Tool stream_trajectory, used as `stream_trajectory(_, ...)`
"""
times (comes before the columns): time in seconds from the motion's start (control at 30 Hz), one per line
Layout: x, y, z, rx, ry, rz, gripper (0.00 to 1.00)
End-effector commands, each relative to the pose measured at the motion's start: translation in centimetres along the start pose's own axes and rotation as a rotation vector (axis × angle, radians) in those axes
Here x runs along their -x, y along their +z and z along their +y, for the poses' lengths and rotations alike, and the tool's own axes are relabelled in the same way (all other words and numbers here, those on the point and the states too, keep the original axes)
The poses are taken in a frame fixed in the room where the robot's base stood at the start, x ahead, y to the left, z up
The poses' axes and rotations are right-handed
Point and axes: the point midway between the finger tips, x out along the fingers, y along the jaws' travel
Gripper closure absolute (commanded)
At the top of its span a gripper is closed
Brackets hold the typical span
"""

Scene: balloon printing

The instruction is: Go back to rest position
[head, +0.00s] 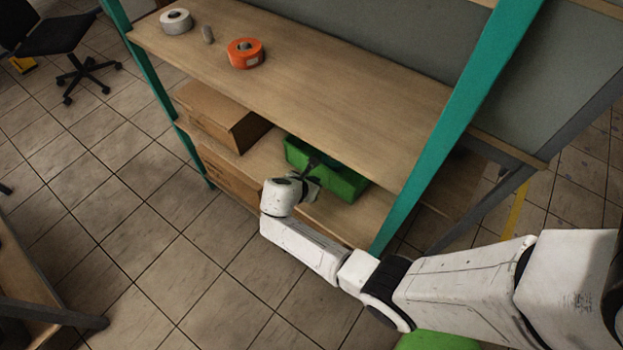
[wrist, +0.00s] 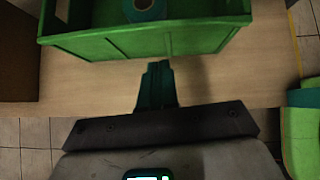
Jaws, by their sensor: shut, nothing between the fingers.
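My gripper (head: 312,172) is at the end of my white arm, which reaches from the lower right of the head view to the lower shelf. In the wrist view my gripper (wrist: 157,70) is shut and empty, its dark teal fingers pressed together. The fingers point at the near wall of a green crate (wrist: 150,42), over bare shelf board. In the head view the green crate (head: 345,184) sits on the lower shelf, partly hidden by the upper board and my gripper. A teal roll (wrist: 145,8) shows inside the crate, cut off by the frame's top.
A cardboard box (head: 215,115) stands left of the crate. A teal post (head: 455,125) rises to the right. Tiled floor (head: 150,250) lies open in front.

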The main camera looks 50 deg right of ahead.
Motion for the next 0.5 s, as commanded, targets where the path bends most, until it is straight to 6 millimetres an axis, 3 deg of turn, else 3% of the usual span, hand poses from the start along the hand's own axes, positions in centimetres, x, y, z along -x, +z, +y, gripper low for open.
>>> stream_trajectory(0.03, 1.6, 0.2, 0.3, -0.002, 0.01, -0.002, 1.0)
stream_trajectory(0.2, 5.2, 0.2, 0.2, -0.003, 0.009, -0.001, 1.0)
stream_trajectory(0.5, 9.1, 0.2, 0.2, -0.003, 0.007, -0.003, 1.0)
